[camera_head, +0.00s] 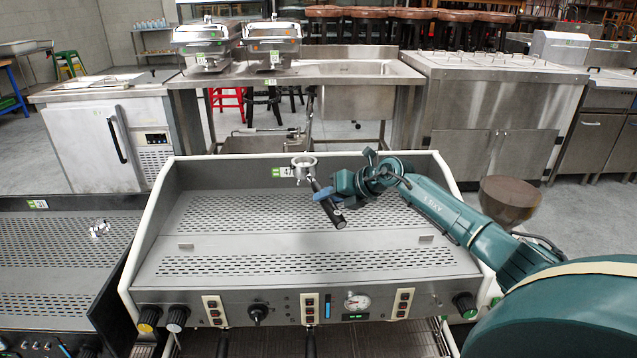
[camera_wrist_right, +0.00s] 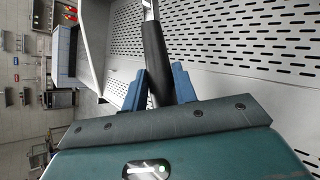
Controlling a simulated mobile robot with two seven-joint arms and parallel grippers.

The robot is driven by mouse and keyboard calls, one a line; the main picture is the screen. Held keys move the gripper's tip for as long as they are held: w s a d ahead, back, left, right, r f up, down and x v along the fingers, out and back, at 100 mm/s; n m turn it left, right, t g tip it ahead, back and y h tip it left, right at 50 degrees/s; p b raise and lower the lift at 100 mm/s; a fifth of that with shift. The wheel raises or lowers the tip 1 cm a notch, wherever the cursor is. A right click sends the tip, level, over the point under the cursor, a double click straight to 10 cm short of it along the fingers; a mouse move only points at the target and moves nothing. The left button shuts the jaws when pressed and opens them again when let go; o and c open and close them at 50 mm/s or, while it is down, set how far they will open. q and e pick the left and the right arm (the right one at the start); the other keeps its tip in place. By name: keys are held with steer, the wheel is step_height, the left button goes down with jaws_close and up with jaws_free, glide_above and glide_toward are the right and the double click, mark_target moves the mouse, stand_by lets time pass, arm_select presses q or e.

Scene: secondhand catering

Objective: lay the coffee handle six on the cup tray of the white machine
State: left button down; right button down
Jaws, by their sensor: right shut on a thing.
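The coffee handle (camera_head: 318,187) has a metal basket ring at its upper end and a black grip. My right gripper (camera_head: 326,193) is shut on its black grip, above the perforated cup tray (camera_head: 290,215) of the white-sided machine. In the right wrist view the black grip (camera_wrist_right: 154,60) runs between the two blue fingers (camera_wrist_right: 158,88), with the tray's slotted plate (camera_wrist_right: 230,50) behind it. The basket ring is cut off in that view. Whether the handle touches the tray is hard to tell. My left gripper is not in view.
The white machine has raised side walls (camera_head: 150,235) and a back wall with a tag. A dark machine (camera_head: 60,260) stands at the left with a small metal item (camera_head: 99,229) on top. A brown hopper (camera_head: 510,200) stands at the right, near my arm. Much of the tray is bare.

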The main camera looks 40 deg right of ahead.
steer(key=shift+d+f+b, duration=0.1)
steer(key=shift+f+b, duration=0.9)
steer(key=shift+b, duration=0.05)
steer(key=shift+f+b, duration=0.3)
step_height(320, 180, down, 3)
steer(key=b, duration=0.3)
steer(key=shift+f+b, duration=0.5)
steer(key=shift+f, duration=0.75)
steer(key=shift+f+b, duration=0.2)
steer(key=shift+b, duration=0.1)
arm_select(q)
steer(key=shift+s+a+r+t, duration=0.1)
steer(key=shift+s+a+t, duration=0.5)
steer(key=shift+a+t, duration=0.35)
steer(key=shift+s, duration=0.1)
